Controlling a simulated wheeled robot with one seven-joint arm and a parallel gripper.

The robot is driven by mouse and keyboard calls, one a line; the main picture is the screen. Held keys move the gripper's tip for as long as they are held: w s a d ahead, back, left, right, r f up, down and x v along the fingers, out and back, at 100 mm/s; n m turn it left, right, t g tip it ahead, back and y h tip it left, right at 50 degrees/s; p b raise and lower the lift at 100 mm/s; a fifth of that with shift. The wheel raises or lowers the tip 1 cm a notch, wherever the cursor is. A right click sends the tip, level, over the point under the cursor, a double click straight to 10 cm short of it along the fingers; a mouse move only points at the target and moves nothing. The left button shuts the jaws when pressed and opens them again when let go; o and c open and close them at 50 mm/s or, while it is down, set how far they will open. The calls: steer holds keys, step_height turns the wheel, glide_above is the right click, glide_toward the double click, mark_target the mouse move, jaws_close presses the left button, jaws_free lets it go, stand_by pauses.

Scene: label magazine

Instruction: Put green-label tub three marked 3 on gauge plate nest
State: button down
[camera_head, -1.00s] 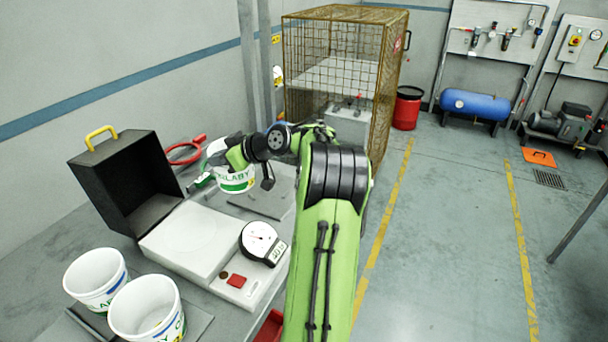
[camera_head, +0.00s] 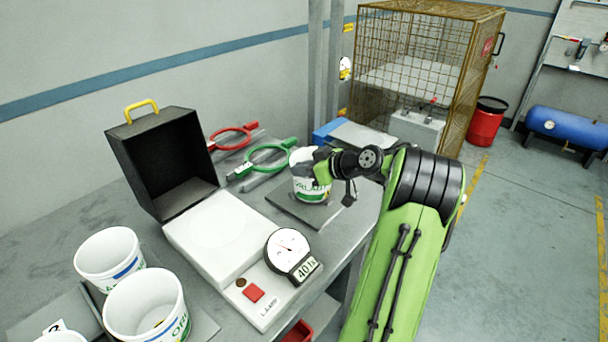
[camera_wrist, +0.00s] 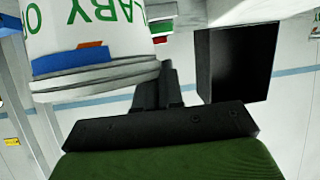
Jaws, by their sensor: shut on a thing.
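My gripper (camera_head: 322,167) is shut on a white tub (camera_head: 309,186) with green lettering and a green band low on its side. The tub is upright at a dark flat plate (camera_head: 287,207) on the bench; I cannot tell whether it touches the plate. No number 3 is readable on it. In the wrist view, the tub (camera_wrist: 85,30) fills the upper left, close to the gripper jaws (camera_wrist: 155,85). A white unit (camera_head: 215,235) with a round dial gauge (camera_head: 287,250) stands left of the plate. I cannot tell which surface is the gauge plate nest.
A black open box (camera_head: 165,160) with a yellow handle stands behind the white unit. A red ring (camera_head: 233,137) and a green ring (camera_head: 268,157) lie left of the held tub. Other white tubs (camera_head: 145,305) stand front left. A mesh cage (camera_head: 430,60) stands behind.

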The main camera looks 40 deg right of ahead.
steer(key=shift+f, duration=0.4)
steer(key=c, duration=1.3)
jaws_free()
steer(key=shift+o, duration=0.2)
